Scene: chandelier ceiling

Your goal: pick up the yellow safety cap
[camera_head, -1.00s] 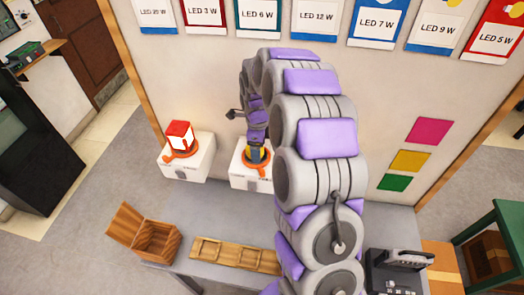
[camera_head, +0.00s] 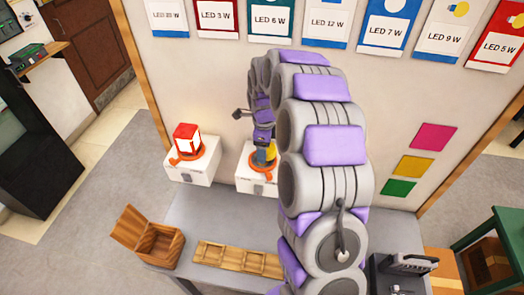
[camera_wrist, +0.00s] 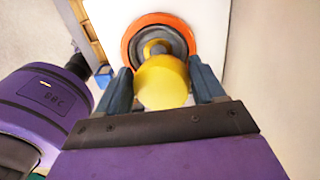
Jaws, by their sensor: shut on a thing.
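The yellow safety cap (camera_wrist: 161,82) sits between the two dark fingers of my gripper (camera_wrist: 160,92) in the wrist view. My gripper is shut on it, with a finger on each side. Behind the cap is a round orange-rimmed fixture (camera_wrist: 131,44) with a grey centre, on a white box. In the head view the cap (camera_head: 271,152) shows as a small yellow patch above the orange ring, partly hidden by my gripper and arm. I cannot tell whether the cap still touches the fixture.
An open wooden box (camera_head: 149,240) and a divided wooden tray (camera_head: 238,260) lie on the grey table (camera_head: 205,213). A dark device (camera_head: 408,264) stands at the right.

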